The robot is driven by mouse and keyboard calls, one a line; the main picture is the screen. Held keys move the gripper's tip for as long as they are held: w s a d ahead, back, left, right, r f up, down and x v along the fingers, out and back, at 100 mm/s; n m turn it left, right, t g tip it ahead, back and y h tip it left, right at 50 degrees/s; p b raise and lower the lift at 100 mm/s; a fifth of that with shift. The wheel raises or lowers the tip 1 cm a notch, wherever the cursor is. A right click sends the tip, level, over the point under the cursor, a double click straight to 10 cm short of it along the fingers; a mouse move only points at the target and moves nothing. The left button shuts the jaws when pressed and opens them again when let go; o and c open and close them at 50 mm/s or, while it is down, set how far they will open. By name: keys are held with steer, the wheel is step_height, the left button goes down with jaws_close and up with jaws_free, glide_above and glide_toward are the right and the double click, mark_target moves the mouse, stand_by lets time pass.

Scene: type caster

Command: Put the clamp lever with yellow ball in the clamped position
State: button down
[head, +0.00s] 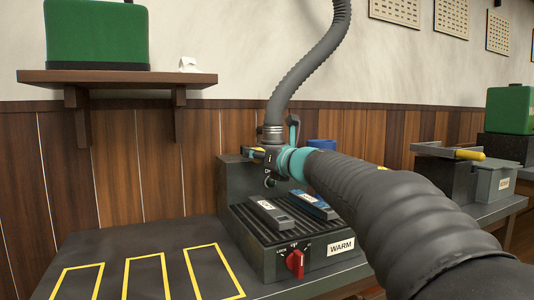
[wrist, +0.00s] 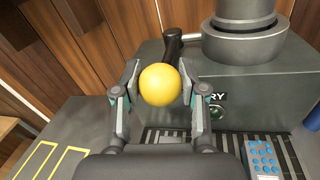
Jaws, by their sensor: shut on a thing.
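The yellow ball (wrist: 160,85) of the clamp lever sits between the two fingers of my gripper (wrist: 158,90) in the wrist view, and my gripper is shut on it. A black rod with a rounded end (wrist: 173,42) shows just behind the ball; I cannot tell whether it is the lever's arm. In the head view my gripper (head: 258,153) is at the top of the dark machine (head: 228,178), below a grey hose. Only a little yellow shows there, and my wrist hides most of the lever. The lever's angle cannot be told.
The machine has a ribbed top with a grey block (head: 268,214) and a blue block (head: 312,205), a red knob (head: 295,263) and a WARM label (head: 341,247). The hose (head: 300,75) rises above. The mat with yellow outlines (head: 146,280) is clear. A shelf (head: 115,78) is on the wall.

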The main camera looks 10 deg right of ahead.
steer(key=shift+r, duration=0.1)
stand_by(0.3)
steer(key=c, duration=0.6)
jaws_free()
steer(key=shift+d, duration=0.1)
steer(key=shift+c, duration=0.2)
steer(key=v, duration=1.2)
steer(key=shift+d, duration=0.1)
